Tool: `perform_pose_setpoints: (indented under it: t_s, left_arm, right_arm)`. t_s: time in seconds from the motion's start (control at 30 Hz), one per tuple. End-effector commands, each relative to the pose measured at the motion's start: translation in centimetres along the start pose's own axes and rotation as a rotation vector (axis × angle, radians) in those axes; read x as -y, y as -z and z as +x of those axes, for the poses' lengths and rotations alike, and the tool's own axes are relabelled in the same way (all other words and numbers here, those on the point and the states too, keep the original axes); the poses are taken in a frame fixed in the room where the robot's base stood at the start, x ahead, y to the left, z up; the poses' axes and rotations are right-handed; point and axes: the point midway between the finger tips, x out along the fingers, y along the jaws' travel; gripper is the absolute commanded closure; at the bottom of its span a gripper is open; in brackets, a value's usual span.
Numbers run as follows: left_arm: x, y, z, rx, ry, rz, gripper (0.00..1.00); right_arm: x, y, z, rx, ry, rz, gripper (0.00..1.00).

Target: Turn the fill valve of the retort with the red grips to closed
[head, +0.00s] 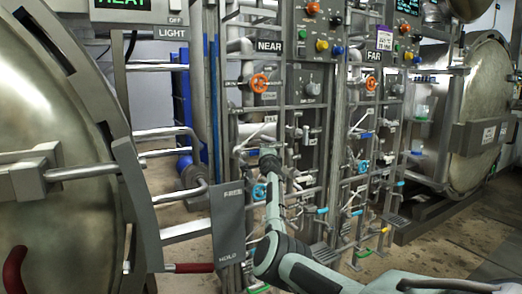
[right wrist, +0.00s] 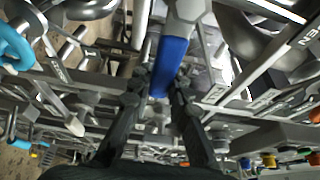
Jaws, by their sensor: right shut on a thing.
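The retort with the red grips (head: 15,270) is the large metal vessel door at the left of the head view; a second red grip (head: 195,267) is on a bar beside it. My right gripper (head: 268,158) reaches up to the pipe rack under the NEAR sign. In the right wrist view, a blue lever handle (right wrist: 173,62) hangs from a grey valve body (right wrist: 188,12). The fingers of my right gripper (right wrist: 164,95) are on both sides of the handle's end, shut on it. In the head view my arm mostly hides this handle. My left gripper is out of view.
An orange handwheel (head: 259,83) is above my gripper, and a blue handwheel (head: 259,191) is just below it.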

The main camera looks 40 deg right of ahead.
Motion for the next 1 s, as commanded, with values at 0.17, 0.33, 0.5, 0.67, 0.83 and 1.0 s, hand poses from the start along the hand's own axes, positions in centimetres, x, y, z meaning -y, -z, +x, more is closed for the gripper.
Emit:
perform_pose_setpoints:
  t_s: [0.17, 0.33, 0.5, 0.67, 0.83, 1.0]
  left_arm:
    - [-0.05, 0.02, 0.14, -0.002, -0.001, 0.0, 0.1]
    - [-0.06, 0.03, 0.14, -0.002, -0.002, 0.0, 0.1]
    - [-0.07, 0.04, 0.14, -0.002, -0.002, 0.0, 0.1]
    - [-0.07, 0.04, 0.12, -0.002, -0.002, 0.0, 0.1]
    - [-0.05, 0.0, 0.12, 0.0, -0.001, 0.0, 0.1]
    - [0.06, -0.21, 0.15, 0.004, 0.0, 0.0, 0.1]
  right_arm:
    - [-0.54, -0.13, 0.05, 0.004, -0.011, 0.01, 1.0]
    - [-0.56, -0.14, 0.05, 0.005, -0.011, 0.011, 1.0]
    - [-0.56, -0.14, 0.05, 0.005, -0.011, 0.01, 0.74]
    - [-0.39, -0.08, 0.06, 0.003, -0.008, 0.009, 0.6]
    - [-0.23, -0.02, 0.06, 0.002, -0.006, 0.008, 0.6]
    - [-0.14, -0.05, -0.23, 0.002, -0.003, 0.008, 0.6]
